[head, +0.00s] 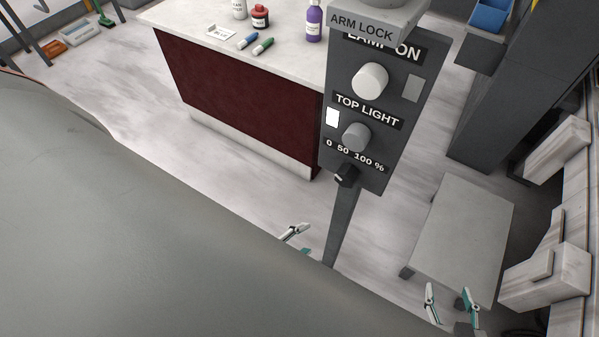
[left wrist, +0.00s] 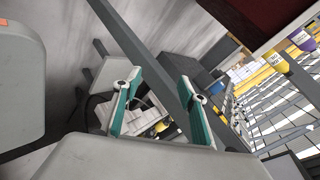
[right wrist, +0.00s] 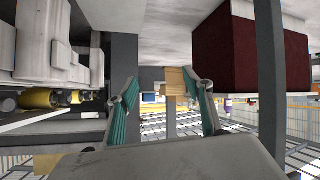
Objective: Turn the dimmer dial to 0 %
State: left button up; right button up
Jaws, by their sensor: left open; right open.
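The dimmer dial (head: 345,175) is a small black knob at the bottom of a dark grey control panel (head: 391,118), under the printed scale "0 50 100 %". A light mark shows on the knob's face; its exact setting is too small to tell. My left gripper (head: 296,240) is below and left of the dial, apart from it, and partly hidden by a large grey surface. In the left wrist view its fingers (left wrist: 157,100) are open and empty. My right gripper (head: 450,304) is low and right of the dial, open and empty; its fingers also show in the right wrist view (right wrist: 165,98).
Above the dial are a grey TOP LIGHT knob (head: 356,137), a white lamp knob (head: 370,80) and an ARM LOCK part (head: 362,29). A post (head: 343,222) carries the panel. A stone-topped counter (head: 185,15) stands behind; a grey low table (head: 462,235) is at right.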

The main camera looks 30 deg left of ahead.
pick_arm(q)
jog(key=n, duration=0.1)
jog(key=a+f+n, duration=0.1)
jog(key=n, duration=0.1)
jog(key=shift+w+f, duration=0.2)
jog(key=shift+f, duration=0.05)
pick_arm(e)
jog(key=shift+f, duration=0.3)
pick_arm(q)
jog(key=n, duration=0.2)
jog(key=w+a+n, duration=0.1)
jog(key=n, duration=0.1)
jog(key=a+n, duration=0.1)
jog(key=n, duration=0.1)
jog(key=shift+w+a+f+h, duration=0.25)
jog(key=shift+w+f+h, duration=0.05)
jog(key=shift+f, duration=0.1)
pick_arm(e)
jog(key=shift+g, duration=0.5)
jog(key=s+f, duration=0.2)
jog(key=f, duration=0.1)
jog(key=shift+s+a+f, duration=0.2)
jog(key=shift+s+a, duration=0.15)
jog(key=shift+a, duration=0.05)
